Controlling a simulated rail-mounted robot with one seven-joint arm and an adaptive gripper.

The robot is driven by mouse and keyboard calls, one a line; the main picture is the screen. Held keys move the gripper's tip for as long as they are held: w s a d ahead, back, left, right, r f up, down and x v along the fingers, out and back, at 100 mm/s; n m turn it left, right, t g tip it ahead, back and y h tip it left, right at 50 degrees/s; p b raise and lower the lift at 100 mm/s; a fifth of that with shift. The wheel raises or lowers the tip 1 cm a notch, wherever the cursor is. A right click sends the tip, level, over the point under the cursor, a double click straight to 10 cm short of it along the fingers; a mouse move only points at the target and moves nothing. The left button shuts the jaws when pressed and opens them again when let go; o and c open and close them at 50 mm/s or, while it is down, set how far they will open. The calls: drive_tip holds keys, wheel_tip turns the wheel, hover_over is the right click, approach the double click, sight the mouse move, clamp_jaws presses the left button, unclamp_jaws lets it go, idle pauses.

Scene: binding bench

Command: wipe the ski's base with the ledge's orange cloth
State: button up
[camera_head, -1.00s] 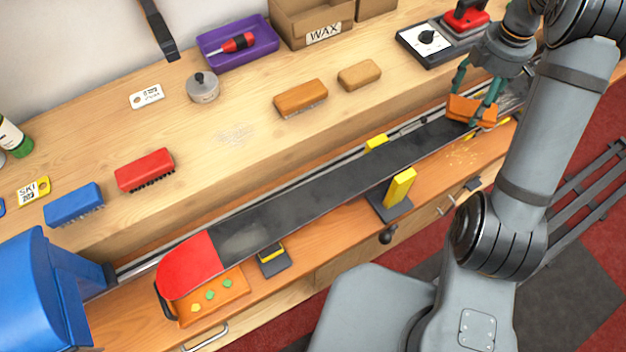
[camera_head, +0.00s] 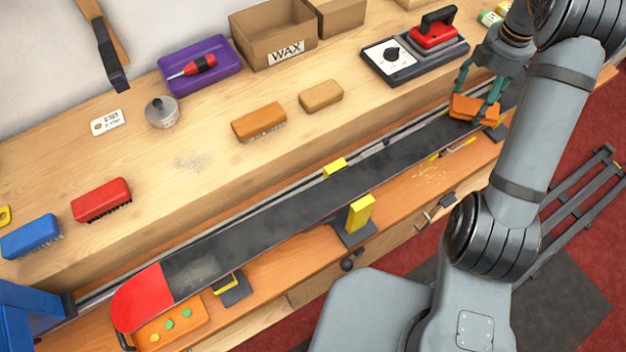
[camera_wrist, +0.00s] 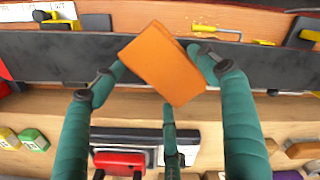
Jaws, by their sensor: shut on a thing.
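The ski (camera_head: 290,203) lies base up along the bench, black with a red tip (camera_head: 143,299) at the lower left. A pale dusty patch (camera_head: 196,274) shows on the black base near the red tip. My gripper (camera_head: 478,108) is over the ski's far right part, shut on the folded orange cloth (camera_head: 472,106). In the wrist view the cloth (camera_wrist: 162,64) sits between the green fingers and overlaps the black base (camera_wrist: 55,55). The cloth looks at or very near the base; I cannot tell whether it touches.
Yellow clamp pads (camera_head: 359,212) stand beside the ski. On the ledge are a red brush (camera_head: 101,200), a blue brush (camera_head: 30,236), an orange-brown brush (camera_head: 259,122), a tan block (camera_head: 321,95), a purple tray (camera_head: 222,68), a WAX box (camera_head: 272,35) and a red iron (camera_head: 434,34) on its base.

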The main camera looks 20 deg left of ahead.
drive_tip(key=r+p, duration=0.1)
drive_tip(key=r, duration=0.1)
drive_tip(key=r+p, duration=0.3)
drive_tip(key=r, duration=0.1)
drive_tip(key=shift+s+a+r+p, duration=0.15)
drive_tip(key=shift+s+p, duration=0.1)
drive_tip(key=shift+p, duration=0.1)
drive_tip(key=shift+w+r+p, duration=0.25)
drive_tip(key=shift+r+p, duration=0.55)
drive_tip(key=shift+p, duration=0.2)
drive_tip(key=shift+s+r, duration=0.1)
